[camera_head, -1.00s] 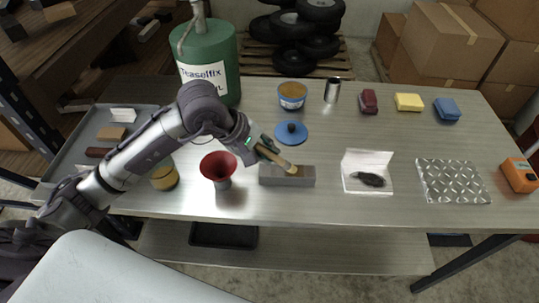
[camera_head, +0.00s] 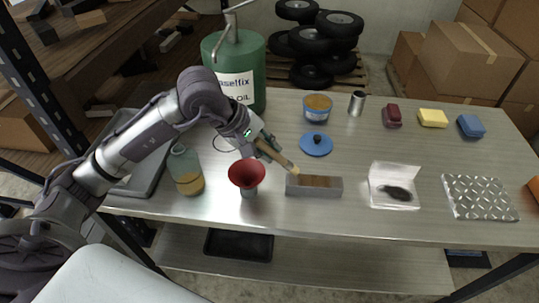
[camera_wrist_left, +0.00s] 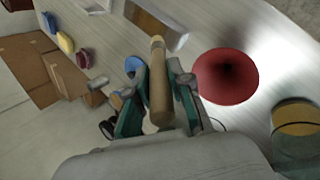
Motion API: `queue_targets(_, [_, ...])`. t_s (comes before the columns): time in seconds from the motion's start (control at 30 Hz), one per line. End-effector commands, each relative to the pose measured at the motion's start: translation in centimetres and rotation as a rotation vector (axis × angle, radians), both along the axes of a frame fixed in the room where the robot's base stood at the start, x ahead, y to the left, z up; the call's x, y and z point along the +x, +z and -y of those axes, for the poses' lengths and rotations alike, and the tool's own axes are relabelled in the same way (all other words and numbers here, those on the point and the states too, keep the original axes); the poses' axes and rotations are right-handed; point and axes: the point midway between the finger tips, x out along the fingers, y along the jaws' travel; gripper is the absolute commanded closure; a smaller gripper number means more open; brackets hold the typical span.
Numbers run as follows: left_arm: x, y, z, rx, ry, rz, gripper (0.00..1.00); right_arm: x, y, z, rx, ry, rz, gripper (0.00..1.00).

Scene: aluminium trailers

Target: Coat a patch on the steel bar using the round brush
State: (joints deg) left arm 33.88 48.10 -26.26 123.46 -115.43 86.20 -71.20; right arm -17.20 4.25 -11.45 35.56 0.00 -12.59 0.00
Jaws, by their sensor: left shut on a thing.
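The steel bar (camera_head: 314,188) is a grey block lying on the table, with a brownish patch on its top face. It also shows in the left wrist view (camera_wrist_left: 160,27). My left gripper (camera_head: 266,147) is shut on the round brush (camera_head: 283,161), which has a wooden handle. The brush (camera_wrist_left: 158,85) points away from the gripper (camera_wrist_left: 156,88) in the left wrist view. Its tip is at the left end of the bar's top; I cannot tell whether it touches. An open blue tub (camera_head: 318,106) with amber content stands behind, its blue lid (camera_head: 316,145) nearer. My right gripper is not in view.
A red funnel (camera_head: 246,176) stands close left of the bar, beside a glass jar (camera_head: 187,171). A white box with dark contents (camera_head: 394,187) and a tread plate (camera_head: 479,197) lie to the right. A green oil drum (camera_head: 237,62) stands behind.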

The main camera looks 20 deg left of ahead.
Motion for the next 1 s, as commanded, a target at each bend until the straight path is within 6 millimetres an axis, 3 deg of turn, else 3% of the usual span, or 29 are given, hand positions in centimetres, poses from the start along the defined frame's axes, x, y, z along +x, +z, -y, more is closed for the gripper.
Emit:
queue_targets(0.5, [0.2, 4.8, -1.5, 0.002, 0.011, 0.003, 1.0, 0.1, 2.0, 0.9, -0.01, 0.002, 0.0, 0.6])
queue_targets(1.0, [0.2, 5.0, -1.6, 0.0, 0.011, 0.003, 1.0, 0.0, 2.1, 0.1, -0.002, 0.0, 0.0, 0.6])
